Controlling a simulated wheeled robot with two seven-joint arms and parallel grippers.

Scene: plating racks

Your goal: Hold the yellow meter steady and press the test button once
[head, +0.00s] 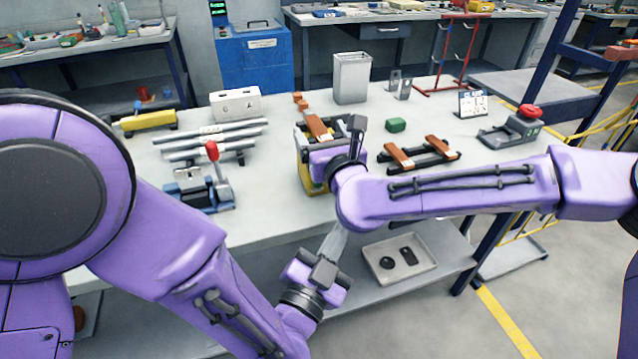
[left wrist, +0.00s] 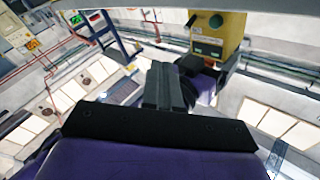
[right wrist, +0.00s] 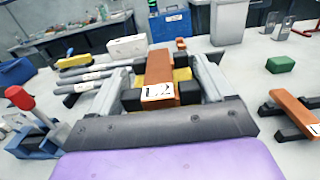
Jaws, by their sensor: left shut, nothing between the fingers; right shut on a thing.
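The yellow meter (head: 304,176) stands near the table's front edge, partly hidden by my right gripper (head: 328,152). Its face with a green display (left wrist: 207,47) and a dark round part shows in the left wrist view. My right gripper is shut on the meter; its fingers flank the yellow body (right wrist: 182,75) in the right wrist view, where an orange bar marked L2 (right wrist: 158,75) overlaps it. My left gripper (head: 334,238) is shut and empty, below and in front of the meter, apart from it. I cannot make out the test button with certainty.
A rack with orange bars (head: 421,152) and a green block (head: 396,125) lie right of the meter. A red-handled clamp (head: 213,170) and metal bars (head: 215,140) lie left. A tray (head: 425,262) sits on the lower shelf. The table edge lies between my arms.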

